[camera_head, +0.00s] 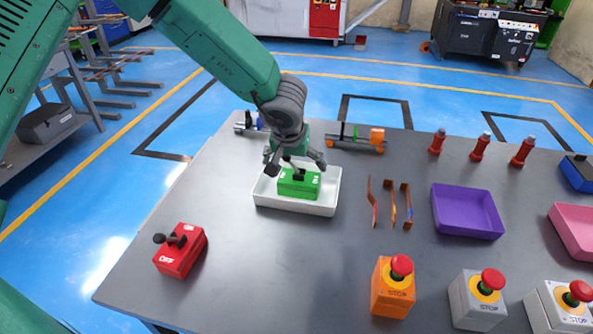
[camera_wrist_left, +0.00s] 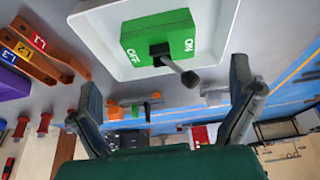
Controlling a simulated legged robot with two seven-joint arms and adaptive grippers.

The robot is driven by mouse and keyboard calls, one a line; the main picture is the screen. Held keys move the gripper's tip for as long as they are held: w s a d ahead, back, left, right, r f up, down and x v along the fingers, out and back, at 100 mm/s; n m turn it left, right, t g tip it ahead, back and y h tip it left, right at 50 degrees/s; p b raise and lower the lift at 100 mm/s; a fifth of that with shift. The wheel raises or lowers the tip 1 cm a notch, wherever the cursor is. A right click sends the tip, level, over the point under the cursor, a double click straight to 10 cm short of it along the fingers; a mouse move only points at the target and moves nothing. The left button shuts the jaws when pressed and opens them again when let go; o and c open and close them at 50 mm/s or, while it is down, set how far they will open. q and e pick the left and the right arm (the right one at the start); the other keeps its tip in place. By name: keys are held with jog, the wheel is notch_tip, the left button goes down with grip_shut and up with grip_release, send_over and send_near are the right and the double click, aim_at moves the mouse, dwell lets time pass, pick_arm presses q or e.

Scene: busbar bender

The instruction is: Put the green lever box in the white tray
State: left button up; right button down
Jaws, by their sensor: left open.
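The green lever box (camera_head: 299,184) sits inside the white tray (camera_head: 296,207) on the grey table, with its black lever sticking up. In the left wrist view the green lever box (camera_wrist_left: 158,38) shows ON and OFF lettering, and the white tray (camera_wrist_left: 97,27) surrounds it. My left gripper (camera_head: 296,165) is just above the box; its fingers are spread. In the left wrist view my left gripper (camera_wrist_left: 168,105) is open with nothing between its fingers, and the box and lever lie beyond the fingertips. My right gripper does not show.
A red lever box (camera_head: 181,251) stands at the table's left. Bent copper busbars (camera_head: 391,203) lie right of the tray, then a purple tray (camera_head: 466,213) and a pink tray (camera_head: 574,230). Stop-button boxes (camera_head: 393,287) line the front; red insulators (camera_head: 480,147) stand behind.

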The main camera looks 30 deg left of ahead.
pick_arm(q)
jog(key=shift+v, duration=1.2)
